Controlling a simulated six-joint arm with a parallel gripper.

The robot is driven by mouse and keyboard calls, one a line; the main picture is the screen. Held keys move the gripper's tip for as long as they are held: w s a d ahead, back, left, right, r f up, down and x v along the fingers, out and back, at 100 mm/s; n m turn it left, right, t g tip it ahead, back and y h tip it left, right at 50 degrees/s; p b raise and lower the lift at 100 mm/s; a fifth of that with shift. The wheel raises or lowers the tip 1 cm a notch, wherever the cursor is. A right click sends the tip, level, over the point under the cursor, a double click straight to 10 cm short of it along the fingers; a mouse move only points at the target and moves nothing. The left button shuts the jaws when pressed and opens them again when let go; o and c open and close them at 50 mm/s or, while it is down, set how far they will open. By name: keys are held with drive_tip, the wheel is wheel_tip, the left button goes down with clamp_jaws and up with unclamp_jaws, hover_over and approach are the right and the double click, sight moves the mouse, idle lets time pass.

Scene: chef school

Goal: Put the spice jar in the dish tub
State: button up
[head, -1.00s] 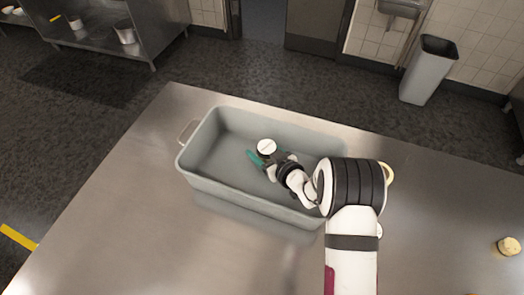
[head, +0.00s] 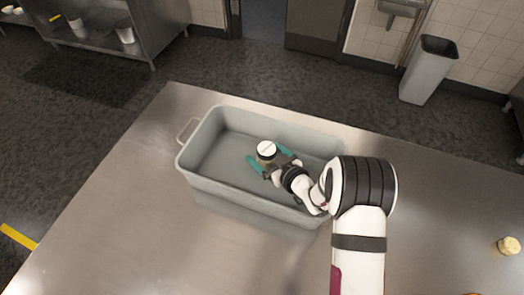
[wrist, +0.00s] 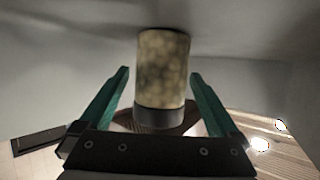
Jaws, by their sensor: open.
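The dish tub (head: 205,183) is a grey rectangular tub on the steel table. The spice jar (head: 267,150) has a white top and sits inside the tub, upright in the head view. In the wrist view the jar (wrist: 163,70) shows a mottled tan body and a dark grey end band. My gripper (head: 269,159) reaches into the tub from the right. Its green fingers (wrist: 160,88) are spread, one on each side of the jar, with a visible gap on both sides. The jar's contact with the tub floor is hard to make out.
The steel table (head: 130,215) is bare left of and in front of the tub. A small jar-like item (head: 508,246) stands at the table's right. A grey bin (head: 428,70) and a shelf unit (head: 105,30) stand on the floor beyond.

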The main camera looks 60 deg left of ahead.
sight(272, 160)
drive_tip(key=v, duration=0.5)
drive_tip(key=shift+d+r, duration=0.15)
drive_tip(key=shift+d, duration=0.05)
